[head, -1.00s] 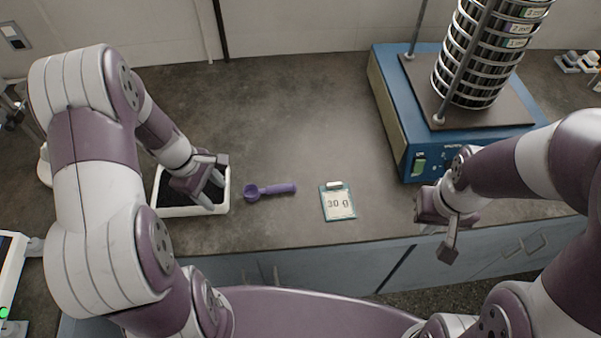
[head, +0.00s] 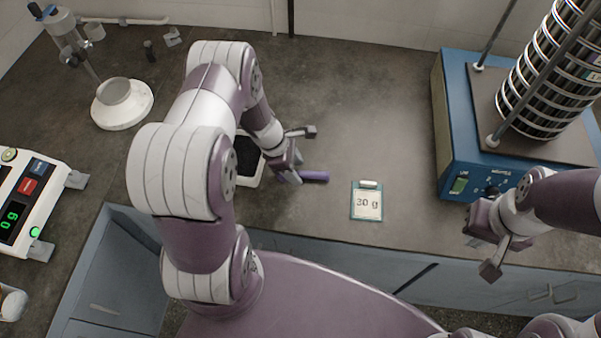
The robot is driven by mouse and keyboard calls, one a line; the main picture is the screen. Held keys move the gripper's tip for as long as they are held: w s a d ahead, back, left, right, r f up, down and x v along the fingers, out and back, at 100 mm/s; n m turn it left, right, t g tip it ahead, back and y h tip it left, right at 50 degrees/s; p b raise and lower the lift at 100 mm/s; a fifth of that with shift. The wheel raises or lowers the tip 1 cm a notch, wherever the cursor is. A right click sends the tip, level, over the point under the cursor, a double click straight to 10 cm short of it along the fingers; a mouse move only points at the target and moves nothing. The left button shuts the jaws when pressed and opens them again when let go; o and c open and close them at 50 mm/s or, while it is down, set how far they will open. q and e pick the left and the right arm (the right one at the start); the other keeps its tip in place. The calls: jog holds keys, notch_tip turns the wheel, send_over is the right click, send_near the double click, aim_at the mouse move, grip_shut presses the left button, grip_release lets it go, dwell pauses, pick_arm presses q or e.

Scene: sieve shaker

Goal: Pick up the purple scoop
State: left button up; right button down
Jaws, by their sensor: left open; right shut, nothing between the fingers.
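The purple scoop (head: 316,176) lies on the counter, its handle pointing right. Its bowl end is hidden behind my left gripper. My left gripper (head: 303,156) is open, with its fingers at the left part of the scoop; I cannot tell whether they touch it. My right gripper (head: 487,252) is shut and empty, in front of the blue shaker near the counter's front edge.
A 30 g card (head: 367,203) lies right of the scoop. The blue sieve shaker (head: 452,135) stands right. Counter behind the scoop is clear.

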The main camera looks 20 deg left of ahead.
aim_at(308, 175)
pick_arm(q)
jog(key=shift+w+d+f, duration=0.1)
jog(key=shift+d+f, duration=0.05)
jog(key=shift+f, duration=0.4)
jog(key=shift+w+d+f, duration=0.2)
grip_shut()
jog(key=shift+r, duration=0.15)
jog(key=shift+r, duration=0.3)
jog(key=r, duration=0.3)
jog(key=shift+s+d+r, duration=0.25)
jog(key=shift+d+r, duration=0.1)
jog(key=shift+r, duration=0.05)
jog(key=s+d+r, duration=0.5)
jog(key=d+r, duration=0.1)
jog(key=d, duration=0.3)
jog(key=shift+s+d+r+b, duration=0.15)
jog(key=shift+s+r+b, duration=0.05)
jog(key=shift+s+b, duration=0.1)
